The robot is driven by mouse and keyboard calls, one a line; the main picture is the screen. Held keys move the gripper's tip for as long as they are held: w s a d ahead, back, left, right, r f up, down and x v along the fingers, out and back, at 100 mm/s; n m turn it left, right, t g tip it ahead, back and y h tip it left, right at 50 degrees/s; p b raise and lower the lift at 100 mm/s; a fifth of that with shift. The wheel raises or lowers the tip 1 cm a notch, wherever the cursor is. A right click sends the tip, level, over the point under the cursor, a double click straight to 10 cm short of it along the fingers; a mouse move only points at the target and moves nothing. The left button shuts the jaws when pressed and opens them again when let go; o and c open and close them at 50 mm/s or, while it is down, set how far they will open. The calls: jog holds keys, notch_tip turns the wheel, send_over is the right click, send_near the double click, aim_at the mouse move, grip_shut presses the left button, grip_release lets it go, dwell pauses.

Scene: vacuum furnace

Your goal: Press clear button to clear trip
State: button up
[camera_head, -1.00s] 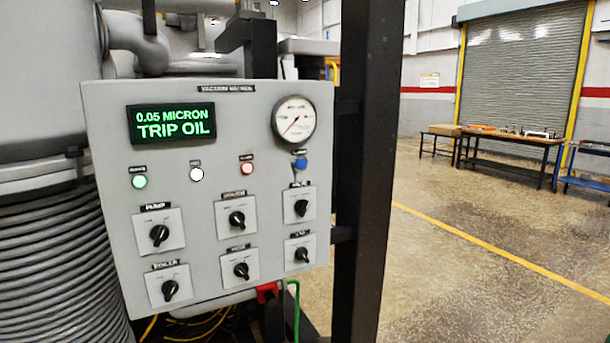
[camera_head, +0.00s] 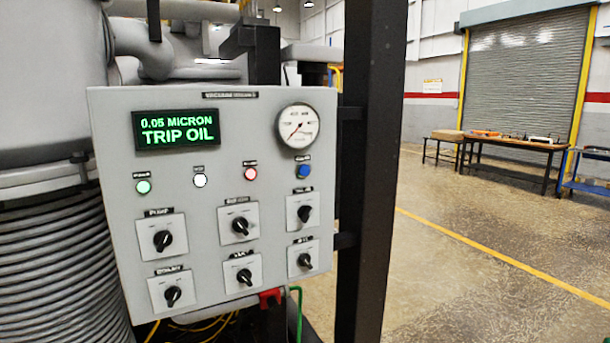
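A grey control panel (camera_head: 205,195) fills the left half of the head view, facing me at a slight angle. Its green display (camera_head: 176,127) reads "0.05 MICRON TRIP OIL". Below the display is a row with a green light (camera_head: 144,187), a white light (camera_head: 199,181), a red light (camera_head: 250,174) and a blue button (camera_head: 303,171) at the right, under the gauge. The small labels above them are too blurred to read surely; the blue one may be the clear button. My gripper is not in view.
A round gauge (camera_head: 298,127) is at the panel's upper right. Several black rotary switches (camera_head: 240,227) fill its lower half. A dark vertical post (camera_head: 368,180) stands right of the panel. Open floor (camera_head: 470,240) with a yellow line lies right, with a workbench (camera_head: 510,145) far back.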

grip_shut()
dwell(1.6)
